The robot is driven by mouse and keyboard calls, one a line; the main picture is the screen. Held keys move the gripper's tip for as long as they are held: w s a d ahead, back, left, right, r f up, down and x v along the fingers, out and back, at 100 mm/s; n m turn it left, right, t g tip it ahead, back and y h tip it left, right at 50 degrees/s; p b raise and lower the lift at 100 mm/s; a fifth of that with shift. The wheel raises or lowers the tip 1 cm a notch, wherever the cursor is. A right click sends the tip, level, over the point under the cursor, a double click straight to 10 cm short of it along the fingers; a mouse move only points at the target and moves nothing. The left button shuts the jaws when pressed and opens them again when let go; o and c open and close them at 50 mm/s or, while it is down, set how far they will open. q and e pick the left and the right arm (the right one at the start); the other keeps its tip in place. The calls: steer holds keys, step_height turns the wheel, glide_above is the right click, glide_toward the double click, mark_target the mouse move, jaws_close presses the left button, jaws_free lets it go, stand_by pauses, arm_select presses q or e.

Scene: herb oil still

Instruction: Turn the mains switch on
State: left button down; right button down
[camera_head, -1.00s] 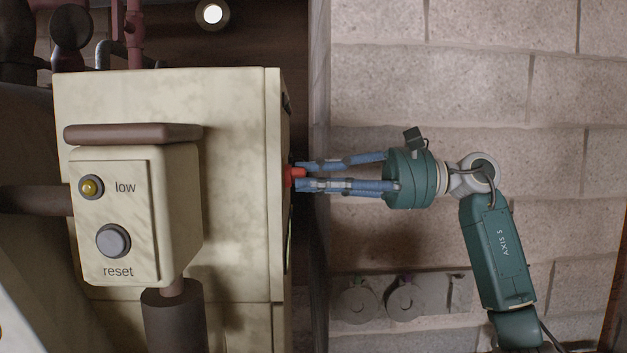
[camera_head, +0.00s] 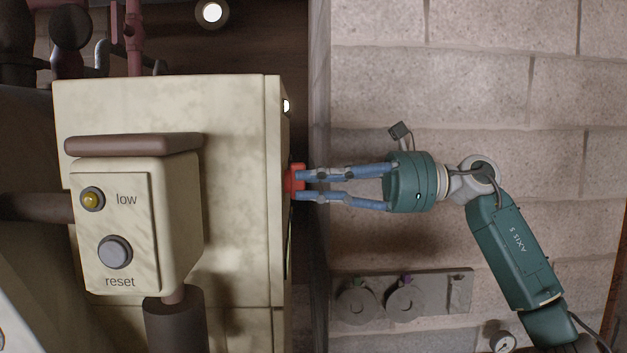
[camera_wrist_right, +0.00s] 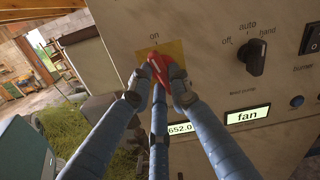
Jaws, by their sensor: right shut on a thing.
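The mains switch is a red handle (camera_wrist_right: 158,66) on a yellow plate (camera_wrist_right: 176,50) on the cream cabinet's panel. In the right wrist view, the handle's upper end points up toward the word "on". In the head view the red handle (camera_head: 294,178) sticks out from the cabinet's right side. My right gripper (camera_head: 302,184) reaches it from the right, its blue fingers shut on the handle. In the wrist view, the fingertips (camera_wrist_right: 158,84) hide part of it. My left gripper is not in view.
The cream cabinet (camera_head: 232,120) carries a box with "low" and "reset" (camera_head: 114,252). A block wall (camera_head: 470,90) stands behind my arm.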

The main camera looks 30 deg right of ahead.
steer(key=shift+r+m+p, duration=0.1)
steer(key=shift+m+p, duration=0.2)
steer(key=shift+m, duration=1.3)
steer(key=c, duration=1.6)
jaws_free()
steer(key=shift+d, duration=0.1)
steer(key=v, duration=1.2)
